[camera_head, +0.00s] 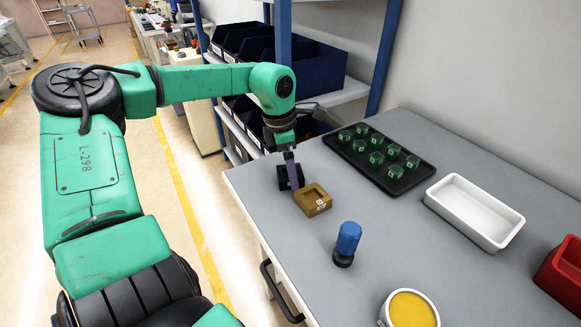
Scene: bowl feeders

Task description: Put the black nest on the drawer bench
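The black nest (283,183), a small dark block, is at the far left edge of the grey-topped drawer bench (390,265). I cannot tell if it rests on the top or is held just above it. My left gripper (292,181) points down at the nest, its purple finger overlapping it. Whether the fingers are shut on the nest is not clear, as they show edge-on. A brown nest (313,201) with a white label sits just to the right of the black one. My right gripper is out of view.
A blue-handled tool (347,240) stands upright on the bench. A black tray (424,177) of green cubes, a white bin (453,199), a red bin (566,268) and a yellow-filled cup (409,309) also stand there. A shelf with blue bins (313,70) is behind.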

